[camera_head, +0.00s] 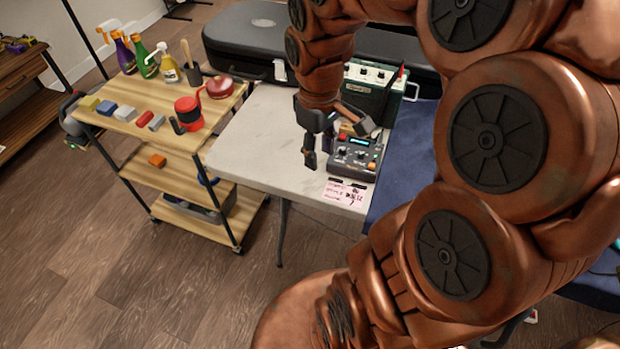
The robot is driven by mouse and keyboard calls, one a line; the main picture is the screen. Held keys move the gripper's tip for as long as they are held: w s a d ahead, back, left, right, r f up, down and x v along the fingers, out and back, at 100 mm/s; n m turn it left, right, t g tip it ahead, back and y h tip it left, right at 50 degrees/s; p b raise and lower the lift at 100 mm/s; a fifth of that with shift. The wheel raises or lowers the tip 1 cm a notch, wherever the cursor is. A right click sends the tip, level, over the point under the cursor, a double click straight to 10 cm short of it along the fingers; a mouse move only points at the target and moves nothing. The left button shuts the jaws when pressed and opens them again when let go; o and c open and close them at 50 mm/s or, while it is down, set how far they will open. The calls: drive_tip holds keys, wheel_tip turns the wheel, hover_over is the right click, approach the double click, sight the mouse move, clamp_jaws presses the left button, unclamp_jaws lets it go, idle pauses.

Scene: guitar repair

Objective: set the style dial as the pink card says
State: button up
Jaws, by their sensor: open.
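A dark grey effects box (355,158) with several knobs and a small lit display sits on the white table. Which knob is the style dial is too small to tell. The pink card (345,194) lies at the box's near side with dark handwriting, and its words are too small to read surely. My gripper (335,146) is open and empty above the table, at the left side of the box. One finger hangs left of the box and the other reaches over its back edge. My gripper hides part of the box's back left.
A green amplifier (370,90) stands behind the box, and a black guitar case (262,40) lies at the back. A wooden cart (128,122) with bottles, blocks and a red mug (188,112) stands at the left. The white table (262,140) is clear left of the box.

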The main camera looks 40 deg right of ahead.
drive_tip(key=s+a+r+m+p, duration=0.1)
drive_tip(key=s+a+r+p, duration=0.1)
drive_tip(key=s+a, duration=0.5)
drive_tip(key=shift+a+r+g, duration=0.2)
drive_tip(key=shift+r+g, duration=0.05)
drive_tip(key=shift+g, duration=0.05)
drive_tip(key=shift+s, duration=0.1)
